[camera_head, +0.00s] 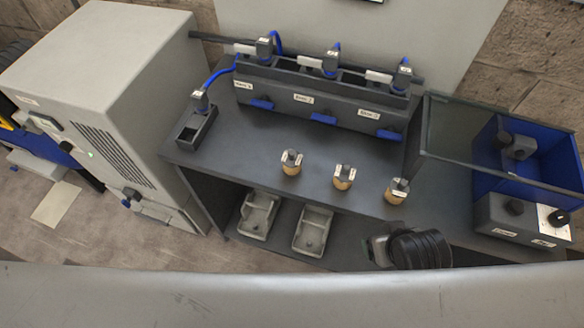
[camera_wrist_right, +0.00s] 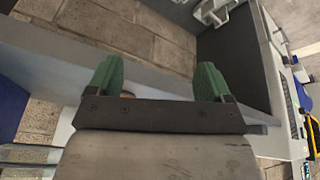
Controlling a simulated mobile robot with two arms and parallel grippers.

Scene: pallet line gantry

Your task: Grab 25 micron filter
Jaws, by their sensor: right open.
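Three small tan filters with grey tops and white labels stand upright in a row on the dark bench (camera_head: 250,150): a left filter (camera_head: 291,168), a middle filter (camera_head: 343,182) and a right filter (camera_head: 395,195). Their labels are too small to read, so I cannot tell which is the 25 micron one. In the right wrist view my right gripper (camera_wrist_right: 158,75) has its two green fingers wide apart, with nothing held between them. A tiny brownish patch shows at its palm edge; I cannot tell what it is. My left gripper is not in view.
A dark station block (camera_head: 310,112) with blue tabs and labelled bays stands behind the filters. A blue bin (camera_head: 545,170) behind a clear panel and a grey control box (camera_head: 500,222) are at right. Grey trays (camera_head: 258,214) lie on the lower shelf. A large cabinet (camera_head: 110,75) stands left.

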